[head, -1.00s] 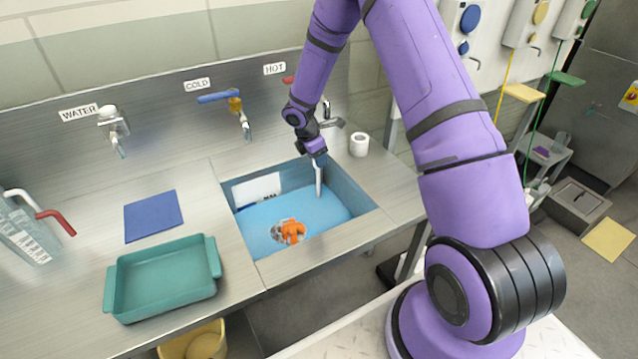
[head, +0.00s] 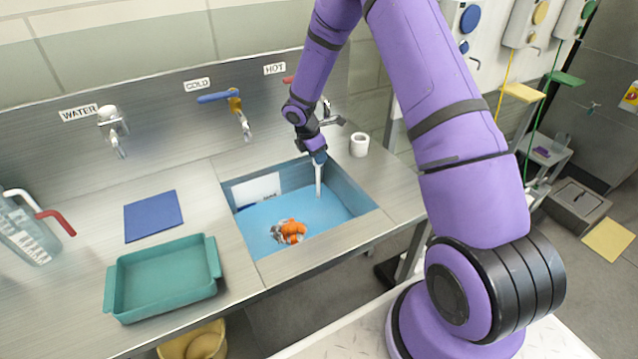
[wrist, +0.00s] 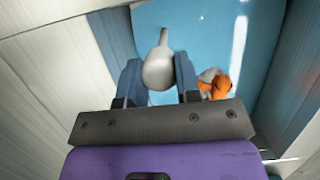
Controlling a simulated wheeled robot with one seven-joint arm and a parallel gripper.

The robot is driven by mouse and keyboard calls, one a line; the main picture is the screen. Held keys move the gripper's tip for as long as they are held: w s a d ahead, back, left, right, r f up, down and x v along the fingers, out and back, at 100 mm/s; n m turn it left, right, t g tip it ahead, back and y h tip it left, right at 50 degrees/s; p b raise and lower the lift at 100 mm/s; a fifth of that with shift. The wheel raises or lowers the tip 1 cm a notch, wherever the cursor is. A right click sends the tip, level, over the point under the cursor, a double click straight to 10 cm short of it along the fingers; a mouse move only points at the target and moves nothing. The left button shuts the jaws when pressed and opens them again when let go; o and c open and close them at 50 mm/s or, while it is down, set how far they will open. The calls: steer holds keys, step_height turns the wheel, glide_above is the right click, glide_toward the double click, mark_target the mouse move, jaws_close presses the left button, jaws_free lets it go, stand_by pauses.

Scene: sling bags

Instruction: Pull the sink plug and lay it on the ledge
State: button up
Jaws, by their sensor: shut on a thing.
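The sink (head: 360,194) is set into the steel counter and holds blue water (head: 265,220). The plug (head: 318,178) shows as a pale, slim upright stem at the sink's back right; its lower end is hidden by the water. My gripper (head: 317,158) is above the sink, shut around the top of the stem. In the wrist view, a pale rounded knob (wrist: 159,68) of the plug sits between the two blue fingers of my gripper (wrist: 160,78). The ledge (head: 395,190) is the flat steel counter right of the sink.
An orange and white object (head: 292,231) is in the water at the front. A white cup-like roll (head: 359,144) stands on the ledge behind right. A faucet (head: 335,121) is close behind my gripper. A teal tray (head: 163,278) and blue cloth (head: 153,215) lie left.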

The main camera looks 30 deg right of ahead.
steer(key=shift+r, duration=2.4)
steer(key=shift+r, duration=1.9)
steer(key=shift+s, duration=0.1)
